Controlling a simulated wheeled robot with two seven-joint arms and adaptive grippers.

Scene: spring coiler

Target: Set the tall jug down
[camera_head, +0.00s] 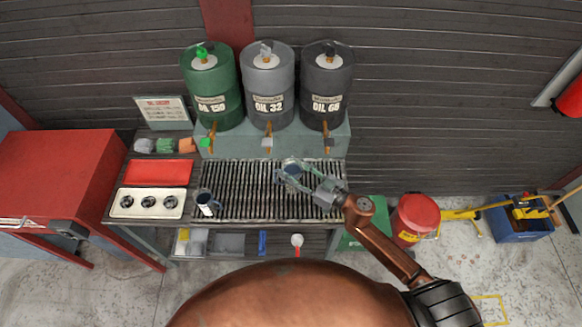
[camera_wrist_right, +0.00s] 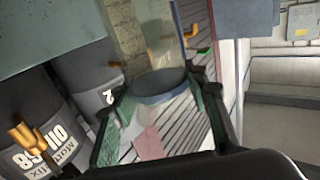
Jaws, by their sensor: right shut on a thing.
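The tall jug (camera_head: 292,170) is over the slatted grate of the bench in the head view, below the grey middle drum. It looks clear-walled with a dark blue round part, which also shows in the right wrist view (camera_wrist_right: 158,84). My right gripper (camera_head: 288,178) reaches in from the right, its green-grey fingers shut around the jug's sides. In the wrist view, one finger is on each side of the jug. I cannot tell whether the jug's base touches the grate (camera_head: 240,188). My left gripper is not in view.
A smaller dark jug (camera_head: 207,204) stands at the grate's left front. A tray with three round dark parts (camera_head: 149,203) and a red tray (camera_head: 158,172) lie left. Green (camera_head: 212,90), grey (camera_head: 268,88) and black (camera_head: 326,88) oil drums with taps stand behind. The grate's middle front is clear.

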